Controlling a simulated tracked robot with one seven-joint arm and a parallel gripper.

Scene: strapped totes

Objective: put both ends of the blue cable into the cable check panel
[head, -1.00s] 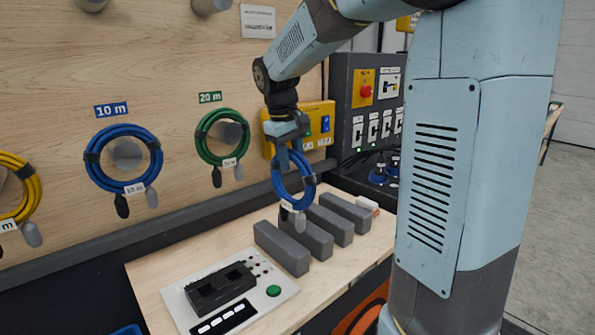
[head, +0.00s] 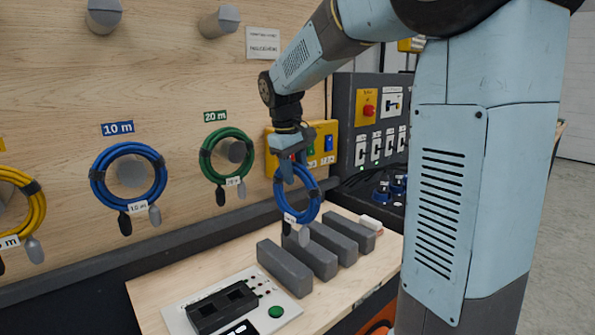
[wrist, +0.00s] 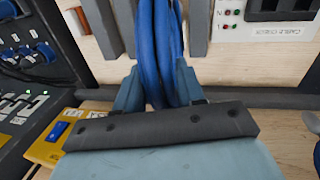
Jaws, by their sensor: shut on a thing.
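My gripper (head: 292,175) is shut on the top of a coiled blue cable (head: 297,207), which hangs below it. In the wrist view the blue cable (wrist: 160,55) runs up between the fingers. A white tag and dark and grey plug ends (head: 304,236) hang at the bottom of the coil, above the grey blocks. The cable check panel (head: 286,299) is a pale plate on the bench, left of and nearer than the held cable. It has a black block with two sockets and a green button. Part of the panel (wrist: 290,38) shows at the wrist view's upper right.
Several grey blocks (head: 284,268) stand in a row on the wooden bench (head: 150,292). Another blue coil (head: 128,190), a green coil (head: 227,155) and a yellow coil (head: 25,212) hang on the wall board. A yellow box (head: 322,150) and a dark switch cabinet (head: 345,120) stand behind.

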